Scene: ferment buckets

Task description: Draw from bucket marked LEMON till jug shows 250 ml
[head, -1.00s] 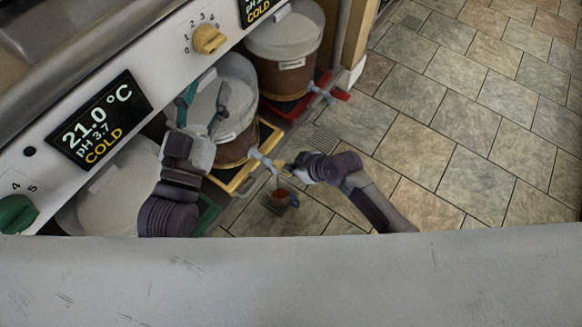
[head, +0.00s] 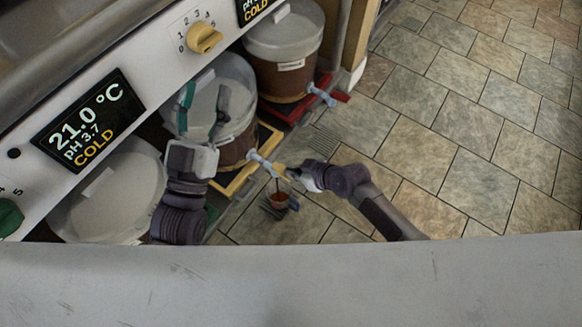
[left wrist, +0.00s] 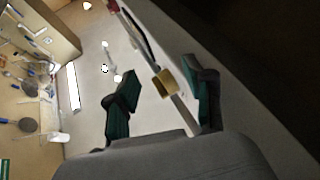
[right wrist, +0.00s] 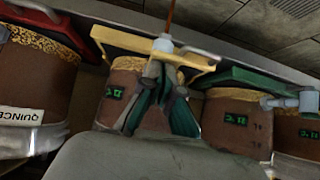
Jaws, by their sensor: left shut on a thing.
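The bucket (head: 238,146) on the yellow stand (head: 238,183) has brown contents; no LEMON label is readable. A thin reddish-brown stream runs from its tap (head: 259,162), also seen in the right wrist view (right wrist: 163,45), into the small jug (head: 278,201) below. The jug holds reddish liquid; its scale is unreadable. My right gripper (head: 300,176) is at the tap's handle; its fingers (right wrist: 163,88) look close together, their grip unclear. My left gripper (head: 202,105) is above the bucket's lid. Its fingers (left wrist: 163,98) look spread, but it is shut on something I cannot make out.
A bucket (head: 284,60) on a red stand is beyond; the right wrist view shows a QUINCE label (right wrist: 20,115). A green-stand bucket (head: 110,195) is nearer. The panel has a yellow dial (head: 205,38) and display (head: 90,120). Tiled floor (head: 470,120) is clear at right.

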